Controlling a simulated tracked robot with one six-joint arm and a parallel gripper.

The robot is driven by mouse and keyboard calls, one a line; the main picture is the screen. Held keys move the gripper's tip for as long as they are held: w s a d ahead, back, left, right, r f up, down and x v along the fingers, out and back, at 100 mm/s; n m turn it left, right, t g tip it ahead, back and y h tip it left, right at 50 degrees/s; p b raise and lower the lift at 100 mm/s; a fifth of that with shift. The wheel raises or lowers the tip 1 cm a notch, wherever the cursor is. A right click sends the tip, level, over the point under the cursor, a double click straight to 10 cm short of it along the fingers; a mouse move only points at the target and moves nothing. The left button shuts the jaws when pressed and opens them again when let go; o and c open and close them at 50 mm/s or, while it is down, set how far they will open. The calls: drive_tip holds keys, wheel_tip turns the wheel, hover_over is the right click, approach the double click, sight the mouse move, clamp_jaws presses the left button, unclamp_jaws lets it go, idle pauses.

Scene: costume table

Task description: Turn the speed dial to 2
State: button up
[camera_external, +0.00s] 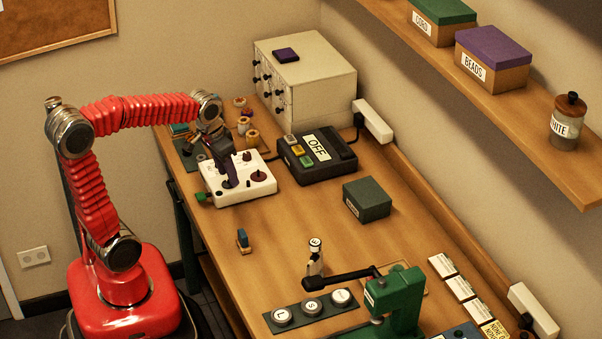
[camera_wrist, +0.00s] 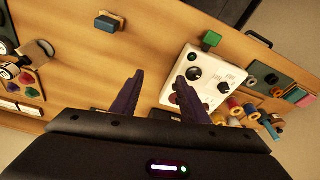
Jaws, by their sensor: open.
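A white control box (camera_external: 238,182) with round knobs stands toward the far end of the table. A dark red knob (camera_external: 258,175) shows on its right side. In the wrist view the box (camera_wrist: 213,68) lies right of centre, with a black knob (camera_wrist: 194,73) and another dark knob (camera_wrist: 224,88) on its face. I cannot read any labels, so which knob is the speed dial is unclear. My gripper (camera_external: 230,174) is above the box, pointing down. In the wrist view my gripper (camera_wrist: 160,76) is open and empty, its right finger beside the black knob.
A dark unit marked OFF (camera_external: 317,154) stands just right of the box, before a beige cabinet (camera_external: 310,85). Spools (camera_external: 248,130) lie behind the box. A green knob (camera_wrist: 212,39) sits at the box's edge.

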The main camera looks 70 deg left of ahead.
drive_tip(key=w+a+m+g, duration=0.1)
drive_tip(key=w+a, duration=0.5)
drive_tip(key=a, duration=0.3)
drive_tip(key=w+a+m+g, duration=0.1)
drive_tip(key=w+a+m, duration=0.1)
drive_tip(key=w+a, duration=0.55)
wheel_tip(320, 180, up, 4)
drive_tip(key=m, duration=0.4)
hover_over(247, 153)
drive_tip(key=shift+s+g+h, duration=0.1)
drive_tip(key=shift+g+h, duration=0.2)
drive_tip(key=shift+h, duration=0.1)
wheel_tip(247, 153, down, 14)
drive_tip(key=shift+r, duration=0.1)
drive_tip(key=shift+c, duration=0.2)
clamp_jaws()
